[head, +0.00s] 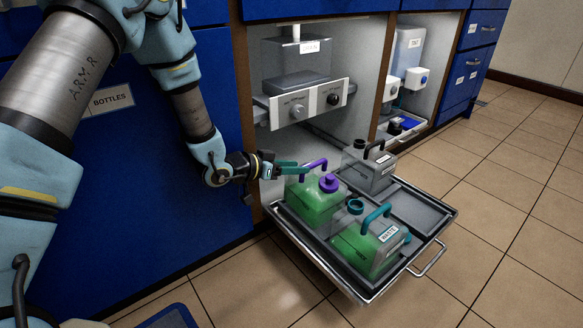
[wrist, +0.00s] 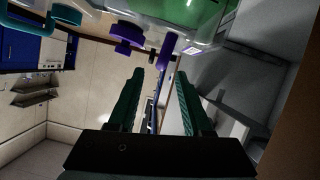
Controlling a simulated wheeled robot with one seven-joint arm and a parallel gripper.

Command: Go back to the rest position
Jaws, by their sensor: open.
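My gripper (head: 291,168) is open, its green fingers beside the purple handle (head: 315,164) of a bottle of green liquid (head: 312,205). That bottle has a purple cap (head: 329,183) and stands upright in the pulled-out tray (head: 443,222). In the wrist view, the two fingers (wrist: 160,72) are spread apart. The purple handle (wrist: 165,50) shows between and just past the fingertips, with the purple cap (wrist: 130,31) to its left. I cannot tell whether a finger touches the handle. My arm reaches down from the upper left, close to the blue cabinet front.
A second green bottle (head: 362,255) with a teal handle stands at the tray's front, and a clear bottle (head: 368,172) with a black handle at the back. A panel with knobs (head: 312,101) sits above the tray. Tiled floor (head: 505,225) is free at the right.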

